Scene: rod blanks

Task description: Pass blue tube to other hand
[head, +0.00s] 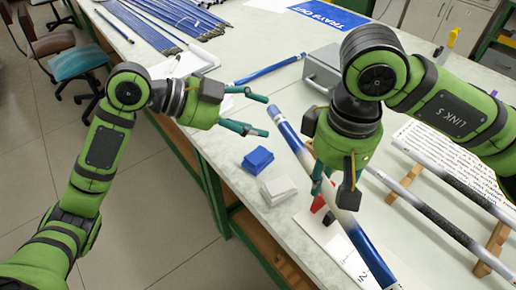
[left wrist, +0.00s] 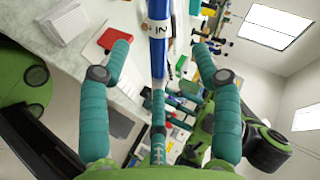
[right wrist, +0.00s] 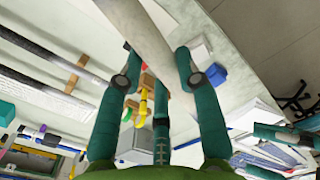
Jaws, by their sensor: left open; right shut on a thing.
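The blue tube (head: 358,238) has blue ends and a pale middle. It slants over the table, its upper end close to my left gripper. My right gripper (head: 336,178) is shut on its pale middle section, which also shows between the fingers in the right wrist view (right wrist: 145,35). My left gripper (head: 266,116) is open. In the left wrist view the tube's blue part with a white label (left wrist: 158,45) lies between the spread left fingers, with gaps on both sides. Whether it touches the left palm finger cannot be told.
A blue block (head: 258,160) and a white block (head: 279,190) sit near the table's edge. Another blue tube (head: 268,68) lies behind. A grey metal box (head: 320,73) stands at the back. Speckled rods (head: 428,213) rest on wooden supports at right. Blue rods (head: 160,25) lie far left.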

